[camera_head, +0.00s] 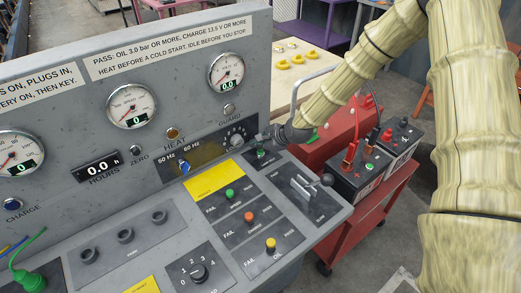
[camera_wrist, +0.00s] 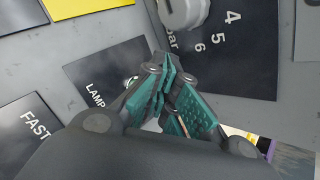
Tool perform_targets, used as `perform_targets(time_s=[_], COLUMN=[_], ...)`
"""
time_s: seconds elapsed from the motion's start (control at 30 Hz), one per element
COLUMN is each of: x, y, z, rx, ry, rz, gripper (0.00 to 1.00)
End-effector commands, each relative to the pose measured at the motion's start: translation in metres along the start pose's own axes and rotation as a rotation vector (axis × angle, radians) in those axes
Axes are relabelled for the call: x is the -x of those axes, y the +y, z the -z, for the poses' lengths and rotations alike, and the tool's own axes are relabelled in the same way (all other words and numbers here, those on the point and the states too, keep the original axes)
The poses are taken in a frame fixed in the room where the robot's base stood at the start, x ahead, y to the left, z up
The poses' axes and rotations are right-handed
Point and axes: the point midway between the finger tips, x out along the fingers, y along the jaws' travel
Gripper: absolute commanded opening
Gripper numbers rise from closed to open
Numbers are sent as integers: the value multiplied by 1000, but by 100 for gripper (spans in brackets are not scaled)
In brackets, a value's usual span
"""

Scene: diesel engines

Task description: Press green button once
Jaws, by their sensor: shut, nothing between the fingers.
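A small green button (camera_head: 261,153) sits on a dark plate at the right side of the grey panel in the head view. My gripper (camera_head: 268,136) is shut and empty, just above and behind it. In the wrist view, the teal-padded fingers (camera_wrist: 167,80) are together over the edge of a dark plate marked LAMP. Part of a small round button (camera_wrist: 132,82) shows beside the fingers, mostly hidden. I cannot tell whether the fingers touch it. Another green button (camera_head: 230,194) stands on a plate marked FAIL, nearer the front.
An orange button (camera_head: 249,216) and a yellow button (camera_head: 270,243) line up below. A metal lever (camera_head: 305,187) rises at the right. A white knob (camera_wrist: 182,10) is close beyond the fingers. A red cart (camera_head: 368,205) with batteries stands right of the panel.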

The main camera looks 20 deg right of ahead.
Motion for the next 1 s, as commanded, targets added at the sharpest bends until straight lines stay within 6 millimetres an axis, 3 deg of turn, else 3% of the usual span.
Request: perform_targets(time_s=[0.53,1.0], x=[6,30], y=[-4,-22], z=[-4,-22], rx=[0,-1], ry=[0,0], rz=[0,0], gripper=[0,0])
